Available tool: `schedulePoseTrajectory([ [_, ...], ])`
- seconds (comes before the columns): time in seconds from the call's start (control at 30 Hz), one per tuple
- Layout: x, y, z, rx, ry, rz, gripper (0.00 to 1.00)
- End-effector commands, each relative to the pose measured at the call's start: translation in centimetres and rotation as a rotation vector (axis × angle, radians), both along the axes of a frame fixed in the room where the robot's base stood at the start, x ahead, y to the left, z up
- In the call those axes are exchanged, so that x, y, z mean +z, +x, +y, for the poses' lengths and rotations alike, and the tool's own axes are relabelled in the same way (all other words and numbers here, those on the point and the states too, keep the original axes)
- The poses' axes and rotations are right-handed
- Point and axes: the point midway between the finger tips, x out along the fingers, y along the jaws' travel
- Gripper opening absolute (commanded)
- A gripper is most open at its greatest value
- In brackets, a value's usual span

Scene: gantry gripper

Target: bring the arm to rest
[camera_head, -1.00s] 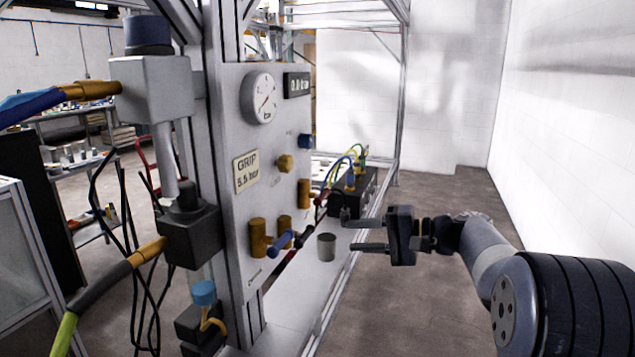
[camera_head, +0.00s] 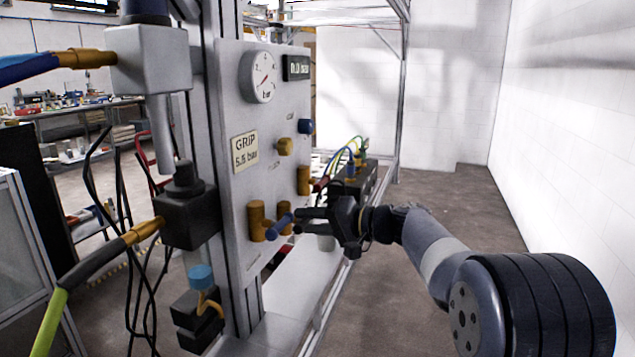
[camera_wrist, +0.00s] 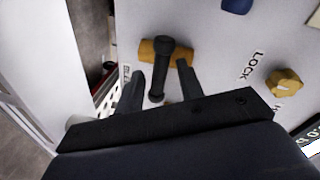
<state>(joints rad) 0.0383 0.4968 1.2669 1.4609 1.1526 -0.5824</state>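My gripper (camera_head: 298,222) is in front of the lower part of the upright panel (camera_head: 228,95). Its fingers are apart, pointing at the panel. A brass valve (camera_head: 256,215) with a blue handle (camera_head: 278,229) sticks out of the panel near the fingertips. In the wrist view, the brass valve (camera_wrist: 150,52) has a dark handle (camera_wrist: 159,72) that lies between my two gripper fingers (camera_wrist: 160,78). Gaps show on both sides of the handle, so the fingers do not look closed on it. My arm reaches in from the right.
The panel carries a gauge (camera_head: 262,77), a digital display (camera_head: 298,67), a "GRIP 5.5 bar" label (camera_head: 245,151) and other brass fittings. A cylinder (camera_head: 165,120) with hoses stands left. A dark box (camera_head: 358,185) with cables is behind my gripper. Floor at right (camera_head: 430,190) is free.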

Motion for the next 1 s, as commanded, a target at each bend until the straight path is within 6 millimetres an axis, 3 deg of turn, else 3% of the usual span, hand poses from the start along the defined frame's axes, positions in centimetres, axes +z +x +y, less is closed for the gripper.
schedulePoseTrajectory([
  [0.4, -0.04, -0.17, 0.07, 0.001, -0.094, -0.261, 0.36],
  [1.0, 0.49, -0.4, 0.15, 0.002, -0.109, -0.297, 0.36],
])
